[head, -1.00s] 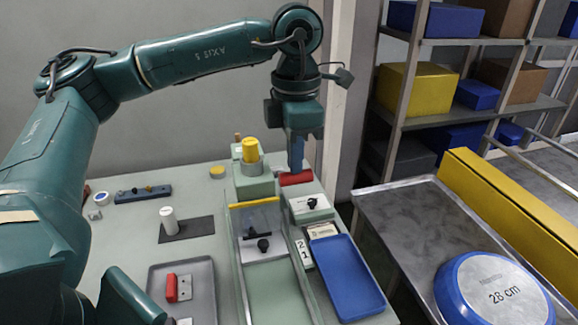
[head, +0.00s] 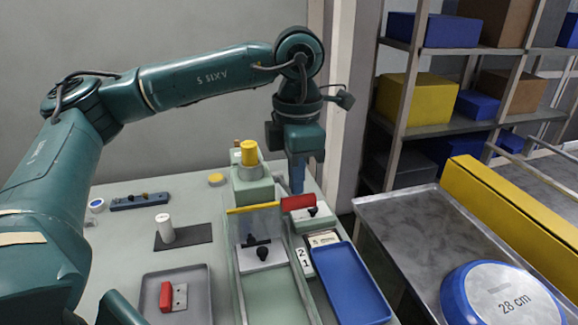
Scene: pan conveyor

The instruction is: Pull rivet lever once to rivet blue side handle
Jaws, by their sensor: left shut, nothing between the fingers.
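The rivet lever's red grip (head: 299,202) stands at the right rear of the green riveting machine (head: 252,188), which has a yellow cap on top. My left gripper (head: 297,187) points down right behind the red grip, shut and empty. Its tips look very close to the grip, and I cannot tell whether they touch. In front of the machine is a clear guard with a yellow edge (head: 253,208). Below it a light plate with a black knob (head: 262,254) sits in the channel. I cannot make out a blue side handle there. My right gripper is not in view.
A blue tray (head: 375,309) lies right of the channel. A grey tray (head: 203,283) with a red handle (head: 166,296) lies left. A white cylinder (head: 165,228) stands on a dark mat. A blue pan marked 28 cm (head: 503,290) rests on the metal conveyor table.

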